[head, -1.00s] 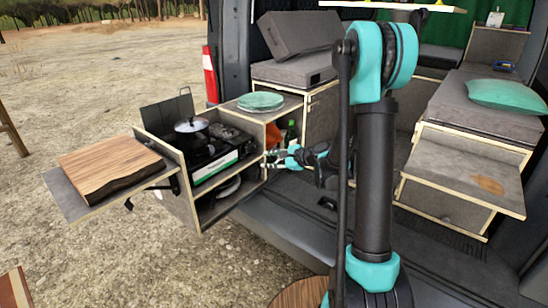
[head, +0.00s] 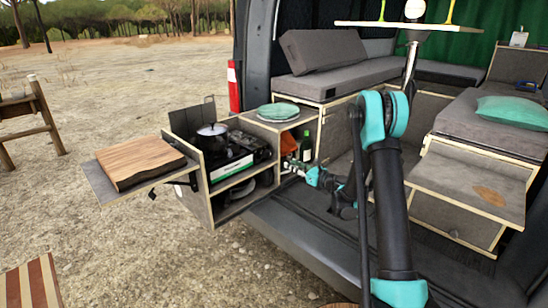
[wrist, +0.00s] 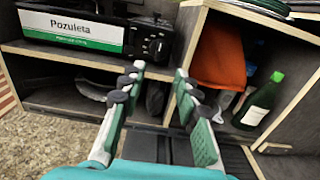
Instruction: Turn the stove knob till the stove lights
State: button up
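The stove (head: 248,146) sits on the upper shelf of the wooden kitchen unit, with a dark pot (head: 212,139) on its left burner. In the wrist view the stove's front (wrist: 72,32) shows a white and green "Pozuleta" label, and a dark knob (wrist: 154,45) is on the black panel to its right. My gripper (wrist: 159,78) is open and empty, its two fingers apart, below and in front of the knob, not touching it. In the head view my gripper (head: 292,168) is small beside the unit's right side; its fingers are hard to make out there.
A cutting board (head: 138,161) lies on the fold-out shelf at the left. Green plates (head: 279,112) lie on the unit's top. A green bottle (wrist: 258,103) and an orange cloth (wrist: 219,55) fill the right compartment. A wooden divider (wrist: 192,45) stands right of the knob.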

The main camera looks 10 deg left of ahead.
aim_at(270, 154)
jog(key=x, duration=1.2)
jog(key=shift+w+a, duration=0.25)
jog(key=shift+a, duration=0.05)
grip_shut()
